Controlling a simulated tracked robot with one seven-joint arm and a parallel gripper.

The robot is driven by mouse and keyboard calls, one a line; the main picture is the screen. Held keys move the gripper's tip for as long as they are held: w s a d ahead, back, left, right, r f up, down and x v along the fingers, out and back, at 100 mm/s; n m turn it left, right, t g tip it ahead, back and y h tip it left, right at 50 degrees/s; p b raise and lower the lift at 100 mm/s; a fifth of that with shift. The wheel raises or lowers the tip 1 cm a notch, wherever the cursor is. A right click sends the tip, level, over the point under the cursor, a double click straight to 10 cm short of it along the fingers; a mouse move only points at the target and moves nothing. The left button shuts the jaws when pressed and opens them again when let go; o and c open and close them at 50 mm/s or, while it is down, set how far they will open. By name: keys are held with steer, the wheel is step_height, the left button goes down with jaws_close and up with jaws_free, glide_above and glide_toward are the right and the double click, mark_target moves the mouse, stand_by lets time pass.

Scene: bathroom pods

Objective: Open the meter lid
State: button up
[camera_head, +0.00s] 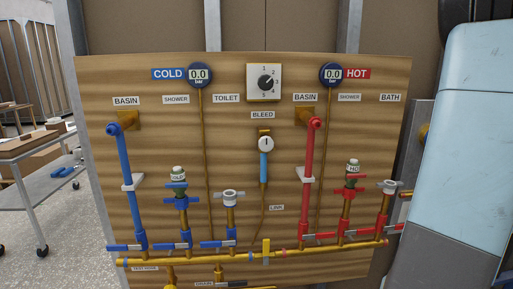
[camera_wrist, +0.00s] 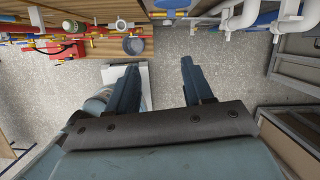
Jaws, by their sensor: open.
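I cannot make out a meter lid for certain in either view. In the head view, a wooden board (camera_head: 255,215) carries blue and red pipework with two round digital gauges, the cold gauge (camera_head: 200,75) and the hot gauge (camera_head: 332,75), both reading 0.0 bar. A small round bleed dial (camera_head: 266,143) sits at the board's middle. In the wrist view, a small grey round piece (camera_wrist: 133,45) lies at the board's edge beyond my fingertips; it may be the meter, but I cannot tell. My gripper (camera_wrist: 160,64) is open and empty, apart from the pipework, over bare floor.
A numbered selector knob (camera_head: 265,82) is at the board's top middle. A brass manifold (camera_head: 250,258) runs along the bottom. A grey trolley (camera_head: 38,165) stands at the left. White pipes (camera_wrist: 235,16) and dark crates (camera_wrist: 297,58) are at the right in the wrist view.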

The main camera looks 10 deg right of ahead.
steer(key=a+f+n, duration=0.3)
steer(key=a+n, duration=0.3)
steer(key=a, duration=0.3)
steer(key=a+f+n, duration=0.4)
steer(key=a+n, duration=0.2)
steer(key=a, duration=0.4)
steer(key=a+f+n, duration=0.3)
steer(key=a+n, duration=0.4)
steer(key=a, duration=0.2)
steer(key=s+a+f+n+t, duration=0.1)
steer(key=s+a+f+n, duration=1)
steer(key=a+f+n, duration=0.3)
steer(key=shift+s+a+f+n+t, duration=0.25)
steer(key=shift+a+n+t, duration=0.15)
steer(key=shift+a+n, duration=0.55)
